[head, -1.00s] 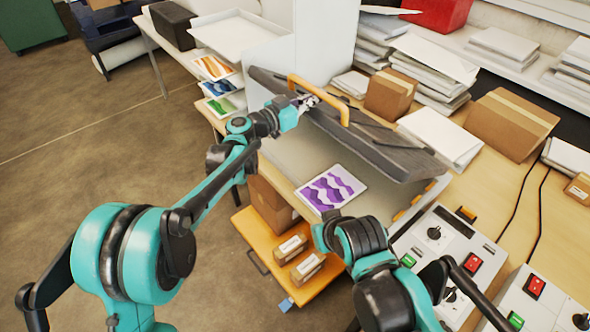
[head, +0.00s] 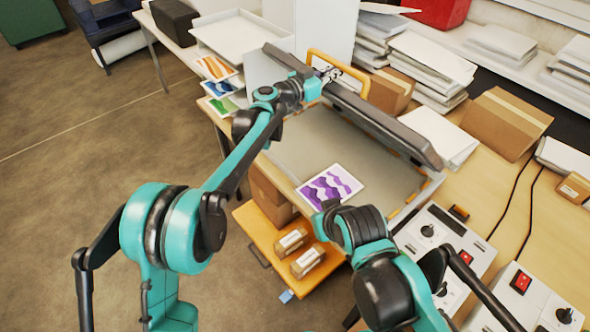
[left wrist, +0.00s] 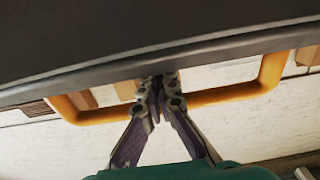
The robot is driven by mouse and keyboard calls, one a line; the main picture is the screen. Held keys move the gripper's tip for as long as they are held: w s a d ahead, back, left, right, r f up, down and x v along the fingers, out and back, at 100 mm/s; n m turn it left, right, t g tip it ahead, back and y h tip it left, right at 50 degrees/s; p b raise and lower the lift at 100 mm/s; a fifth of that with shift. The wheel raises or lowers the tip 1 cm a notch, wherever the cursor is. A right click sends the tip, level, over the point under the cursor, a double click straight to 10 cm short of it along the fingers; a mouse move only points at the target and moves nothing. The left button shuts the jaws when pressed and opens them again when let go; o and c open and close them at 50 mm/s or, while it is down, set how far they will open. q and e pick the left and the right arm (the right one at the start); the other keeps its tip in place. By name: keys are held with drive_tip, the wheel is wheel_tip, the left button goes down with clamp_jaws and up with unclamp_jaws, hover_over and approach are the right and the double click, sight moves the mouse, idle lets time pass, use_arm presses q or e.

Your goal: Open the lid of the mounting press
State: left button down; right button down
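The press lid (head: 385,128) is a long dark grey slab, tilted steeply up over the pale flat bed (head: 318,140). Its orange-yellow handle (head: 347,67) stands out from the lid; in the left wrist view the handle (left wrist: 225,94) runs across below the dark lid (left wrist: 90,60). My left gripper (head: 328,74) is at the handle. In the left wrist view its two fingers (left wrist: 158,88) come together over the middle of the bar, shut on it.
A purple-patterned print (head: 330,187) lies at the bed's front edge. A control box (head: 437,240) with switches stands to the right. Cardboard boxes (head: 507,122) and paper stacks (head: 432,62) fill the table behind. An orange shelf (head: 268,240) with small boxes is below.

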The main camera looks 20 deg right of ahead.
use_arm(q)
drive_tip(key=shift+w+d+r+p, duration=0.3)
drive_tip(key=shift+d+r+p, duration=0.05)
drive_tip(key=shift+d+r, duration=0.45)
drive_tip(key=w+d+r+p, duration=0.2)
drive_tip(key=d+r+p, duration=0.1)
drive_tip(key=d+p, duration=0.3)
drive_tip(key=w+d+r+p, duration=0.3)
drive_tip(key=d+p, duration=0.3)
drive_tip(key=shift+d+r, duration=0.15)
drive_tip(key=shift+d, duration=0.1)
idle(0.4)
